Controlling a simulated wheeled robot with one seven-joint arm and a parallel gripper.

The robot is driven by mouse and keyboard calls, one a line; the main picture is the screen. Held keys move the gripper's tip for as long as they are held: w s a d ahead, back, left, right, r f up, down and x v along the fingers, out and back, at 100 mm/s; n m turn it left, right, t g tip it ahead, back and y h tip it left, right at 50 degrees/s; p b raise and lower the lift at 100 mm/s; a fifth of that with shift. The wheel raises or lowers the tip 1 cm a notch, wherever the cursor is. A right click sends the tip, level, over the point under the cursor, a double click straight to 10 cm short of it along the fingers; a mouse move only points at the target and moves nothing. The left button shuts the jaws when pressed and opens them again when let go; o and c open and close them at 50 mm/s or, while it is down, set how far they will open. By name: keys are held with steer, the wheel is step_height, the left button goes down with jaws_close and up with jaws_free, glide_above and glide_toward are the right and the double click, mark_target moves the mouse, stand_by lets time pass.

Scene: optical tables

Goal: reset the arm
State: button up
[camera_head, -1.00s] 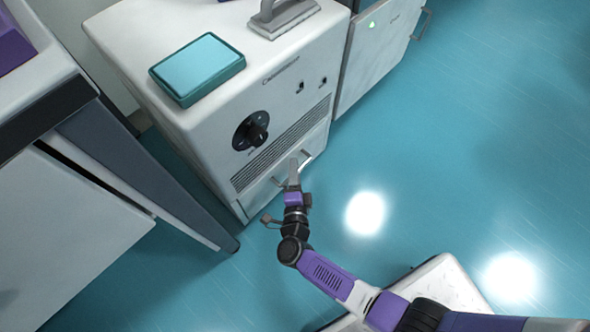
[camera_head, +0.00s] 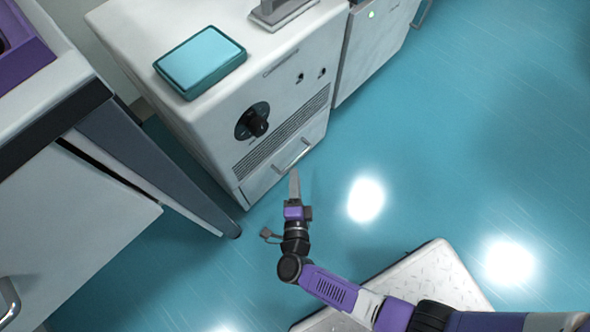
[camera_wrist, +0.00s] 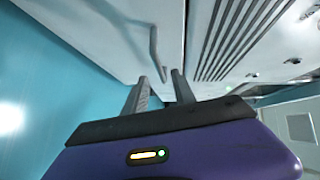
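My gripper (camera_head: 295,172) is in front of the white cabinet's lower drawer, with my arm reaching in from the lower right. In the wrist view my gripper (camera_wrist: 160,76) shows two grey fingers with a gap between them and nothing held. The drawer's bar handle (camera_head: 292,155) is just beyond the fingertips in the head view and looks apart from them. In the wrist view the handle (camera_wrist: 154,45) shows ahead of the fingers. The drawer looks shut.
The white cabinet (camera_head: 205,131) has a black dial (camera_head: 252,122) and carries a teal-topped box (camera_head: 200,62) and a grey handled item (camera_head: 282,10). A table with a dark slanted leg (camera_head: 150,165) stands left. Blue floor (camera_head: 440,150) is clear to the right.

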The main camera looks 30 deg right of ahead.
stand_by(0.5)
steer(key=s+d+r+n+y+p, duration=0.15)
steer(key=s+r+n+y, duration=0.25)
steer(key=s+r+n, duration=0.95)
steer(key=s+d+r+n+y+b, duration=0.1)
steer(key=s+d+r+n+y, duration=0.2)
steer(key=s+r+n, duration=1.05)
step_height(320, 180, up, 42)
steer(key=w+m+p, duration=0.2)
steer(key=m+p, duration=0.3)
steer(key=p, duration=3.3)
steer(key=shift+w+f, duration=0.25)
steer(key=shift+w, duration=0.05)
steer(key=shift+d, duration=0.1)
